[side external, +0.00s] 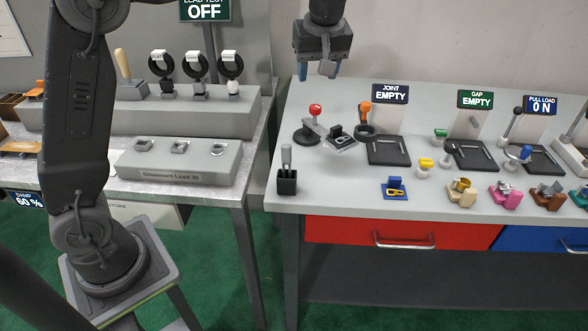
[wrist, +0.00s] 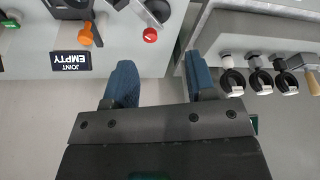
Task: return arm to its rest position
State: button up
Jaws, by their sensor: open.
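My gripper (side external: 318,70) hangs above the back left part of the right-hand table, near the wall. Its blue fingers are apart with nothing between them. In the wrist view my gripper (wrist: 160,88) shows two spread blue fingers over the gap between the two benches. No object is held. My arm's base and lower links stand at the left of the side view, and the links between them and the gripper are out of frame.
Below the gripper are a red-knobbed lever (side external: 315,110) and an orange-knobbed lever (side external: 364,108). A black tray (side external: 388,151) lies beside the JOINT EMPTY sign (side external: 390,94). The left bench holds tools on a grey block (side external: 215,115). Air around the gripper is clear.

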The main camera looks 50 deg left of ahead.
jog(key=s+r+m+t+h, duration=0.2)
jog(key=s+m, duration=0.4)
jog(key=s, duration=0.7)
jog(key=s+d+f+m+t, duration=0.1)
jog(key=s+f+m, duration=0.2)
jog(key=s, duration=0.4)
jog(key=s+f+m+h, duration=0.1)
jog(key=s+f+m, duration=0.2)
jog(key=s, duration=0.3)
jog(key=shift+s+d+f+t, duration=0.3)
jog(key=shift+s+d+t, duration=0.05)
jog(key=shift+t, duration=0.05)
